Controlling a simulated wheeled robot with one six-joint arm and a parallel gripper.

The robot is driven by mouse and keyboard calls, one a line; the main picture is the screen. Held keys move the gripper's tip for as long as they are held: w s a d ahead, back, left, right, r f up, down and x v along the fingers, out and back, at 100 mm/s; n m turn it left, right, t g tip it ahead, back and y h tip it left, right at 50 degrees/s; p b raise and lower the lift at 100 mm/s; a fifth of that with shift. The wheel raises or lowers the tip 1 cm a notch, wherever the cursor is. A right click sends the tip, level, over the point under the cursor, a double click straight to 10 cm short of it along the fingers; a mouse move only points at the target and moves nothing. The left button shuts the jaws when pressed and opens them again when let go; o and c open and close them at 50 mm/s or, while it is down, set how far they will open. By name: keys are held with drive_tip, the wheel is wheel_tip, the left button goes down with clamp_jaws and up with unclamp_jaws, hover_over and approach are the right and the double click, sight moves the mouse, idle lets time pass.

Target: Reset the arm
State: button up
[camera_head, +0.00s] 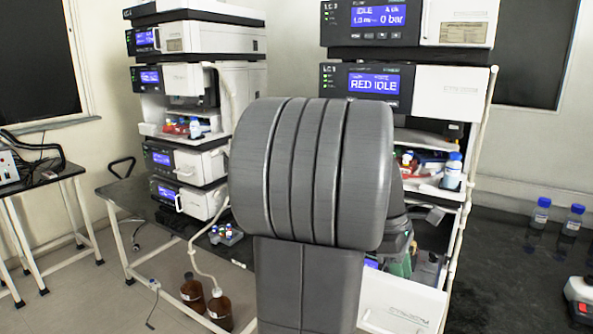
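My arm fills the middle of the head view as a large dark grey ribbed joint housing on a grey link. My gripper is not visible in this view. The arm stands in front of two instrument stacks, the left stack (188,38) and the right stack (456,92). It hides part of the right stack's left side. I cannot tell from this view whether the arm touches anything behind it.
Brown bottles (192,293) stand low at the left stack's foot. A vial rack (226,234) sits on the dark bench there. Blue-capped bottles (540,213) stand on the right bench (500,290). A small table (45,185) is at far left. Floor shows between it and the left bench.

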drive_tip(key=shift+s+d+f+t+y+b, duration=0.25)
drive_tip(key=shift+d+t+y+b, duration=0.25)
drive_tip(key=shift+y, duration=0.3)
drive_tip(key=shift+s+d+f+t+y+b, duration=0.2)
drive_tip(key=shift+s+d+t+y+b, duration=0.1)
drive_tip(key=shift+t+y+b, duration=0.4)
drive_tip(key=shift+w+r, duration=0.1)
